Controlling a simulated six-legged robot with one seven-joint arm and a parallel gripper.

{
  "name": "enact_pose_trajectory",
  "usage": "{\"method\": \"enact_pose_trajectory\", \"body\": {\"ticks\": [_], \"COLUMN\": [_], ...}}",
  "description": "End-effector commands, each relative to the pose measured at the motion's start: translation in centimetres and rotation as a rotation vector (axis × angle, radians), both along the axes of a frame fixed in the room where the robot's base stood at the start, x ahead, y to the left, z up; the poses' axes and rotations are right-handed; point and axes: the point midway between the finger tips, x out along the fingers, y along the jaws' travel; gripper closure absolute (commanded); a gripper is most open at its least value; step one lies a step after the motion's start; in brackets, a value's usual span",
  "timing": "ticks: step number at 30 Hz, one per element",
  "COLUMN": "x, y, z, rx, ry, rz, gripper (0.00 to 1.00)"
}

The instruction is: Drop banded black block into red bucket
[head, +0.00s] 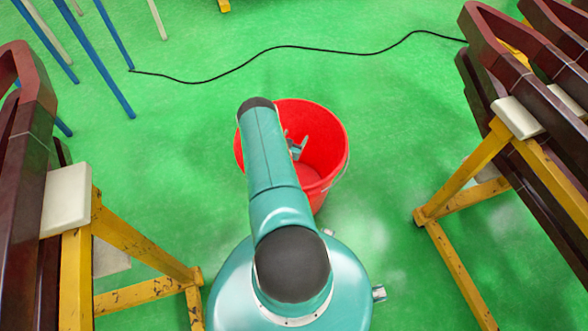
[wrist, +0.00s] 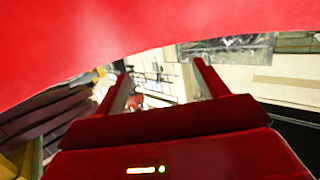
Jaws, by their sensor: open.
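The red bucket (head: 322,150) stands on the green floor in the middle of the head view, its mouth facing up. My teal arm reaches over its left side. A small grey part of my gripper (head: 297,148) shows over the bucket's mouth, mostly hidden by my arm. In the wrist view my gripper's two fingers (wrist: 160,72) are apart with nothing seen between them. A red surface, likely the bucket (wrist: 60,50), fills the top of that view. I see no banded black block in either view; the bucket's floor is partly hidden.
A black cable (head: 290,47) crosses the floor behind the bucket. Blue poles (head: 85,60) stand at the upper left. Floor around the bucket is mostly clear.

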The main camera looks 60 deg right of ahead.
Motion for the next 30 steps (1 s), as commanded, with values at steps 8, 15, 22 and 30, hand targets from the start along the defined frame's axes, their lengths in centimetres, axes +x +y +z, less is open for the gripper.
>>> {"method": "enact_pose_trajectory", "body": {"ticks": [8, 15, 22, 30], "x": [-0.3, -0.4, -0.4, -0.1], "y": [4.4, 5.4, 5.3, 5.2], "z": [1.0, 1.2, 1.1, 1.4], "rx": [0.0, -0.001, -0.001, 0.001], "ry": [0.0, 0.0, -0.001, -0.004], "rz": [0.002, 0.0, 0.0, 0.003], "gripper": [0.28, 0.28, 0.28, 0.28]}}
